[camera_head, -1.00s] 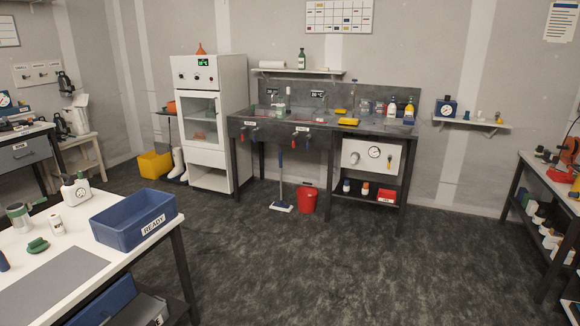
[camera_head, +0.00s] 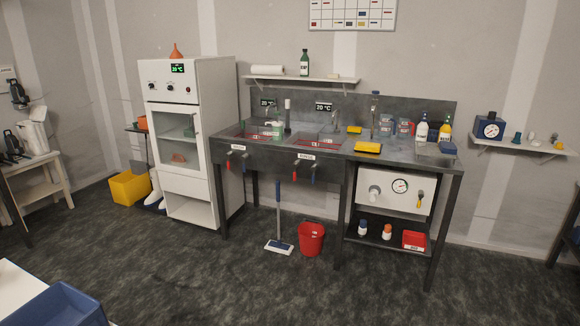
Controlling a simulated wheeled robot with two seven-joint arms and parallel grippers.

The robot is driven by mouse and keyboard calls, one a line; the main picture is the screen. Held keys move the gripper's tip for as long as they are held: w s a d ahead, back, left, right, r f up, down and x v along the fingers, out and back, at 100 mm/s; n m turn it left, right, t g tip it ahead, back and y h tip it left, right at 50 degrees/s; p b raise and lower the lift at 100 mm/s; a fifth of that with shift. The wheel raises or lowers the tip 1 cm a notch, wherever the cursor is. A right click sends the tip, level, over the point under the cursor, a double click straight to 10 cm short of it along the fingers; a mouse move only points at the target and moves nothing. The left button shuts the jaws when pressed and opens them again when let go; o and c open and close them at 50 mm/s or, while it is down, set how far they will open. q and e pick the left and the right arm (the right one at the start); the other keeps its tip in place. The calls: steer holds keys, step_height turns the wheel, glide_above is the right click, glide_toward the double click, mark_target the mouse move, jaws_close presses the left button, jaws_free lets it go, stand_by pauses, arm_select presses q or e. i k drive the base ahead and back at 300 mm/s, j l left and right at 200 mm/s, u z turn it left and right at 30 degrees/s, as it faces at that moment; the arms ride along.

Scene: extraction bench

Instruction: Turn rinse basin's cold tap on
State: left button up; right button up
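The grey sink bench (camera_head: 270,158) stands against the back wall with two sunken basins, a left basin (camera_head: 243,134) and a right basin (camera_head: 318,143). Each has a small white label on the front, too small to read surely, so I cannot tell which is the rinse basin. Under the left label hang a red tap lever (camera_head: 228,165) and a blue tap lever (camera_head: 245,163). Under the right label hang a red tap lever (camera_head: 294,175) and a blue tap lever (camera_head: 313,176). All levers seem to point down. Neither gripper is in view.
A blue bin (camera_head: 60,306) on a white table is at bottom left. The floor between is clear.

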mark_target(314, 166)
steer(key=i+z, duration=0.15)
steer(key=i, duration=0.5)
steer(key=i+j+z, duration=0.1)
steer(key=i, duration=0.6)
steer(key=j, duration=0.1)
